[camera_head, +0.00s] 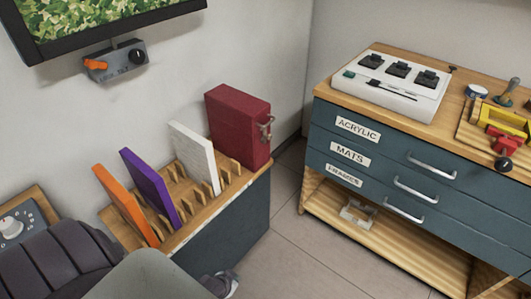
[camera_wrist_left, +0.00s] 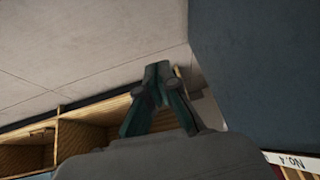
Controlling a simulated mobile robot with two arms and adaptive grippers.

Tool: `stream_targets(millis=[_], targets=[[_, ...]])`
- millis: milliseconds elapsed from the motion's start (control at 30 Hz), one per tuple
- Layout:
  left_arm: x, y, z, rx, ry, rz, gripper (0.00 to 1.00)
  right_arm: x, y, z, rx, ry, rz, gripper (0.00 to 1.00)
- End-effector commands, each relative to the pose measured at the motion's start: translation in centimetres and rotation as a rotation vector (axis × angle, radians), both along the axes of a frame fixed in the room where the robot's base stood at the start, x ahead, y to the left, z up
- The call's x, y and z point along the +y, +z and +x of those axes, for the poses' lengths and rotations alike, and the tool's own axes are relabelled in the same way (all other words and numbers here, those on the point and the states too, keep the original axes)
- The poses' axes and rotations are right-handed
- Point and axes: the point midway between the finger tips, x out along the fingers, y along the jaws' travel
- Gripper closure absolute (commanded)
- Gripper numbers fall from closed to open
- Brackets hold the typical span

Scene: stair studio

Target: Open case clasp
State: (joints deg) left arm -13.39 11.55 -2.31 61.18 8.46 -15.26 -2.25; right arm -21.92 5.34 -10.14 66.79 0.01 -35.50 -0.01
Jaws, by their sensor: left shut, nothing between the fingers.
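The dark red case (camera_head: 238,127) stands upright at the far end of the slotted wooden rack. Its metal clasp (camera_head: 266,129) is on the narrow side that faces right; I cannot tell from here whether it is latched. My left gripper (camera_head: 222,284) is low at the bottom of the head view, below and in front of the rack, well apart from the case. In the left wrist view its fingers (camera_wrist_left: 160,72) are together and empty, and neither case nor clasp shows there. My right gripper is in neither view.
The rack (camera_head: 186,226) also holds orange, purple and white panels. A blue drawer cabinet (camera_head: 385,160) stands right, with a white switch box (camera_head: 392,88) on top. Tiled floor (camera_head: 290,255) is open between. A dark blue surface (camera_wrist_left: 258,65) is close right of the fingers.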

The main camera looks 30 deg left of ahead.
Motion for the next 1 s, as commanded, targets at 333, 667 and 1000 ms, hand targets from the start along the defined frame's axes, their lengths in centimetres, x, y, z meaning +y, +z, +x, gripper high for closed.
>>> stream_targets(millis=[333,667,1000], targets=[[9.4,24.0,21.2,-0.744,0.026,0.061,1.00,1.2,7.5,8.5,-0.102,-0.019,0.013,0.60],[9.1,36.5,21.7,-1.004,-0.035,0.094,1.00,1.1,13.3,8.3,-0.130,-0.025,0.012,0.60],[9.1,36.8,21.7,-1.008,-0.036,0.093,1.00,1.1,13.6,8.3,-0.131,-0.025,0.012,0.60]])
